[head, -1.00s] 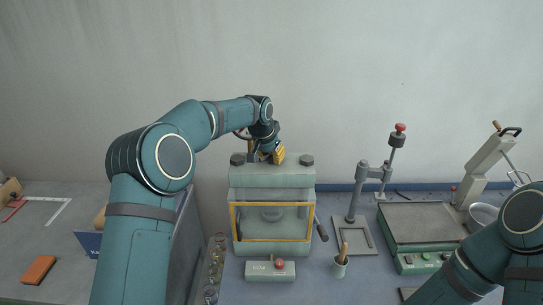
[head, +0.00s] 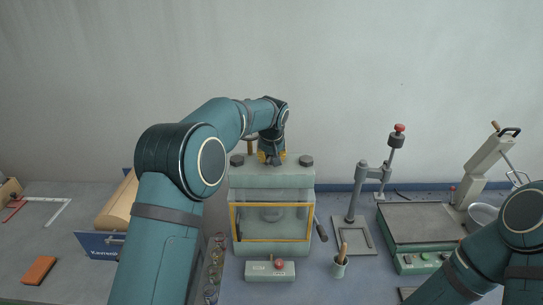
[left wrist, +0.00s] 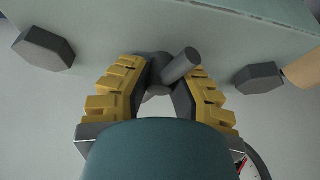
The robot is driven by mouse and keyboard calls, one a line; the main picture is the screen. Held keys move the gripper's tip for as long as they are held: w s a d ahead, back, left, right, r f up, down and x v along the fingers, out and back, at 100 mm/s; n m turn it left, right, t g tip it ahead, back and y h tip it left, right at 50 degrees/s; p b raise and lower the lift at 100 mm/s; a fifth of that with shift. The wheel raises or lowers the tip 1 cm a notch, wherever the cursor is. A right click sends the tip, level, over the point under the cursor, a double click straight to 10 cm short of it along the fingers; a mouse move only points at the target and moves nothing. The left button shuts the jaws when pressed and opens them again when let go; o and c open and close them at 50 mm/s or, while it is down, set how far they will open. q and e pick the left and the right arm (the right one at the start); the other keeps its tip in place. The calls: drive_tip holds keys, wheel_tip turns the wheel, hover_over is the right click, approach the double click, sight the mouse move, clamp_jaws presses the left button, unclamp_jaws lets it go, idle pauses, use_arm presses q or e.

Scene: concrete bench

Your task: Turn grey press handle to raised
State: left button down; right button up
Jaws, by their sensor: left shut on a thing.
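The press (head: 271,177) is a pale grey-green box with a yellow-framed front window and two dark knobs on top. My left gripper (head: 271,158) is at the back of its top, between the knobs. In the left wrist view, the yellow-padded fingers (left wrist: 160,85) are closed around a short grey handle (left wrist: 180,66) with a round hub, beside the press body (left wrist: 190,28). The handle is hidden in the head view by my gripper and the press, so its angle is hard to tell. My right arm shows at the lower right; its gripper is out of view.
A small control box with a red button (head: 270,270) stands before the press. A brown post (head: 252,146) rises behind the press.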

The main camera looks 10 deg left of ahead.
use_arm(q)
drive_tip(key=n+p, duration=0.1)
drive_tip(key=n, duration=0.1)
drive_tip(key=n+y, duration=0.1)
drive_tip(key=n, duration=0.1)
drive_tip(key=shift+w+r+n+g+y+p, duration=0.1)
drive_tip(key=shift+r+n+g+y+p, duration=0.1)
drive_tip(key=shift+n+g+y+p, duration=0.15)
use_arm(e)
wheel_tip(320, 180, up, 2)
use_arm(q)
drive_tip(key=n+p, duration=0.1)
drive_tip(key=n, duration=0.1)
drive_tip(key=n+g+y+p, duration=0.1)
drive_tip(key=n+p, duration=0.1)
drive_tip(key=n, duration=0.1)
drive_tip(key=shift+g, duration=0.25)
drive_tip(key=n+g+p, duration=0.1)
drive_tip(key=n, duration=0.2)
drive_tip(key=shift+a+f+y, duration=0.1)
drive_tip(key=shift+y, duration=0.25)
drive_tip(key=shift+f+n+g, duration=0.1)
drive_tip(key=shift+n+g, duration=0.5)
drive_tip(key=shift+n, duration=0.75)
use_arm(e)
drive_tip(key=shift+d+r, duration=0.15)
drive_tip(key=shift+r, duration=2.2)
